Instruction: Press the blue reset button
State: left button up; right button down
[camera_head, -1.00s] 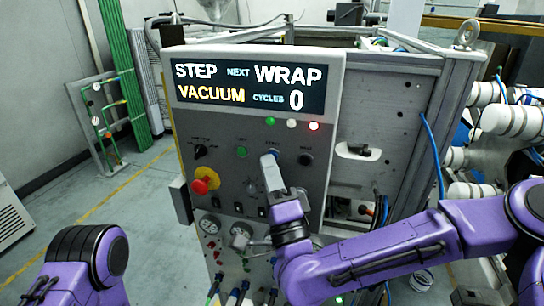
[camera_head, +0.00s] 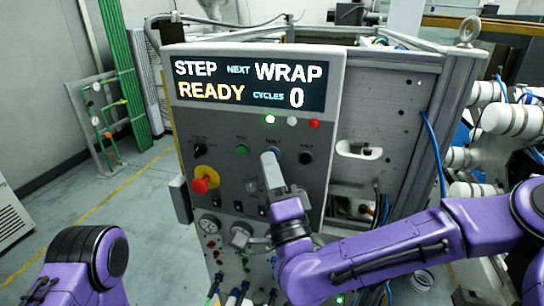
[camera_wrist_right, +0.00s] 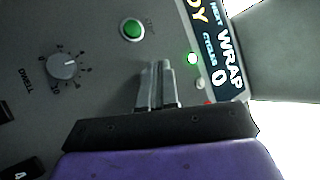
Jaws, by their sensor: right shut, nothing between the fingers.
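The grey control panel (camera_head: 230,130) faces me with its display (camera_head: 250,82) reading STEP, NEXT WRAP, READY, CYCLES 0. My right gripper (camera_head: 268,158) is shut and empty, with its fingertips at the panel just below a small label in the middle of the button row. No blue button shows; that spot is covered by the fingers. In the right wrist view the closed fingers (camera_wrist_right: 159,66) point at the panel, and whether they touch it cannot be told. Only a purple part of my left arm shows at lower left; its gripper is out of view.
A green button (camera_head: 242,150) is left of the fingers and a black knob (camera_head: 305,157) right. A red emergency stop (camera_head: 202,184) sits lower left. Above are a lit green lamp (camera_head: 270,119), a white lamp (camera_head: 292,122) and a dim red lamp (camera_head: 314,124).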

jog(key=shift+s+a, duration=0.2)
jog(key=shift+s, duration=0.25)
jog(key=s+b, duration=0.1)
jog(key=s+a+b, duration=0.1)
jog(key=s, duration=0.1)
jog(key=s+b, duration=0.1)
jog(key=shift+s+a+b, duration=0.25)
jog(key=shift+s+b, duration=0.15)
dwell(0.3)
